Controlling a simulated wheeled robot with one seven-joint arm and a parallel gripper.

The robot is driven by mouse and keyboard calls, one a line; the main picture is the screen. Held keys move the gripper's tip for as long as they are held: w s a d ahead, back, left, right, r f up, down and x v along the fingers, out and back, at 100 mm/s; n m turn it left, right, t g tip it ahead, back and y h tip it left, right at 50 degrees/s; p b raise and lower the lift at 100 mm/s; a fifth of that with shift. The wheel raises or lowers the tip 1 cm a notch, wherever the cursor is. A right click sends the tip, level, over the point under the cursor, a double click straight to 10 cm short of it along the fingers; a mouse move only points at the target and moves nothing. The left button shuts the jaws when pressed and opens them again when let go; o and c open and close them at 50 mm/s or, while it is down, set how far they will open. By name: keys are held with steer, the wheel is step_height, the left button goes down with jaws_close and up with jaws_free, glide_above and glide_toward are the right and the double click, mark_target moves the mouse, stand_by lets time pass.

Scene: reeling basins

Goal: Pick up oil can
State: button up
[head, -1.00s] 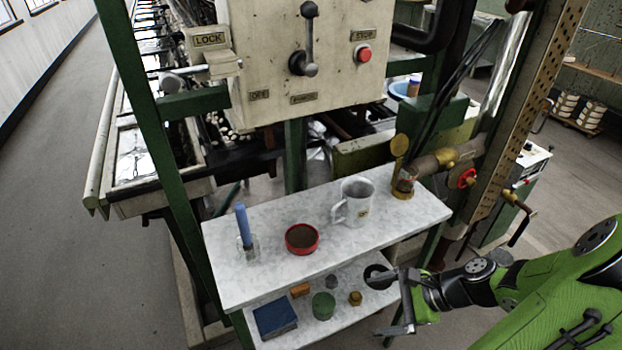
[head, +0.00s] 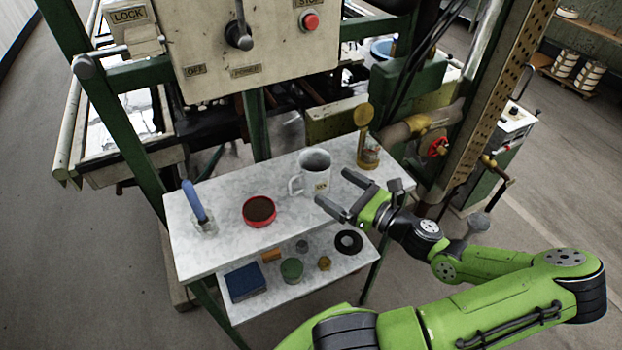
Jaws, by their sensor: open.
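No object here is plainly an oil can. The likeliest is a small brass and amber vessel (head: 368,150) with a round brass top, upright at the far right end of the upper marble shelf (head: 235,185). A white metal mug (head: 313,172) with a handle and small label stands left of it. My gripper (head: 336,190) is open and empty, its fingers pointing left, near the shelf's front right edge. It appears in front of the mug and nearer to me than the brass vessel, apart from the vessel.
The upper shelf also holds a red bowl (head: 259,211) and a blue-handled tool (head: 194,201) in a glass. The lower shelf holds a blue book (head: 245,282), a green tin (head: 292,270) and a black ring (head: 348,243). Green posts and a control box (head: 240,45) stand behind.

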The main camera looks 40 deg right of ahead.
mark_target(314, 174)
steer(key=w, duration=0.2)
steer(key=w+b, duration=0.1)
steer(key=w, duration=0.2)
steer(key=w+a, duration=0.1)
steer(key=w, duration=0.1)
steer(key=shift+w, duration=0.35)
steer(key=shift+s, duration=0.1)
steer(key=c, duration=1.1)
steer(key=shift+c, duration=0.5)
steer(key=shift+r, duration=0.15)
